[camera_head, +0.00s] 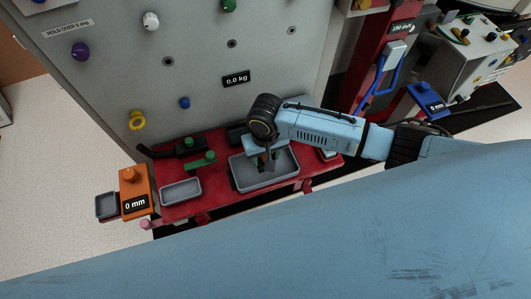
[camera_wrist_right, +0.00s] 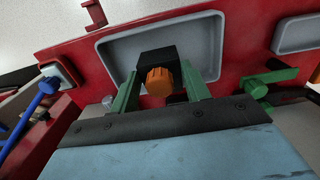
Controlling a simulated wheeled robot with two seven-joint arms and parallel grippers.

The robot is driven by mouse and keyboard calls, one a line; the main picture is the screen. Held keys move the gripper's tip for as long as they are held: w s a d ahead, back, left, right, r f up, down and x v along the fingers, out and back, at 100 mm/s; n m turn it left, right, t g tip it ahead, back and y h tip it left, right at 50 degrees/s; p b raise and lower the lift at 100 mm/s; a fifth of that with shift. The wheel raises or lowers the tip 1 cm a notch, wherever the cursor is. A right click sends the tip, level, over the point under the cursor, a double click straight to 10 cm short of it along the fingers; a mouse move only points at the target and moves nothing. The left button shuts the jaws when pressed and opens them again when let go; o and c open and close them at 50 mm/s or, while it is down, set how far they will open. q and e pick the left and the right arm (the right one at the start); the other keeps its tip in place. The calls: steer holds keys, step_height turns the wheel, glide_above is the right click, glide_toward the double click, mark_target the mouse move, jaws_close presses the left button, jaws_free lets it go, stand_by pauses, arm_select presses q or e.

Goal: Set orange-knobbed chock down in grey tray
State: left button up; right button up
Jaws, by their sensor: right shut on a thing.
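The chock is a dark block (camera_wrist_right: 156,57) with an orange knob (camera_wrist_right: 160,82). In the right wrist view it sits between the two green fingers of my right gripper (camera_wrist_right: 161,85), which is shut on it. The grey tray (camera_wrist_right: 112,47) lies behind and around the chock in that view. In the head view my right gripper (camera_head: 266,152) points down into the large grey tray (camera_head: 245,183) on the red cart. The chock is mostly hidden there, and I cannot tell whether it touches the tray floor. My left gripper is not in view.
The red cart (camera_head: 220,202) also carries a smaller grey tray (camera_head: 181,191) and a green-handled part (camera_head: 202,160). An orange block marked 0 mm (camera_head: 135,190) stands at its left end. A grey panel (camera_head: 205,75) with knobs rises behind the cart.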

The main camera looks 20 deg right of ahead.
steer(key=shift+f, duration=0.15)
steer(key=shift+f+b, duration=0.6)
steer(key=shift+f, duration=1)
steer(key=shift+f, duration=0.3)
steer(key=o, duration=1.6)
steer(key=shift+c, duration=0.2)
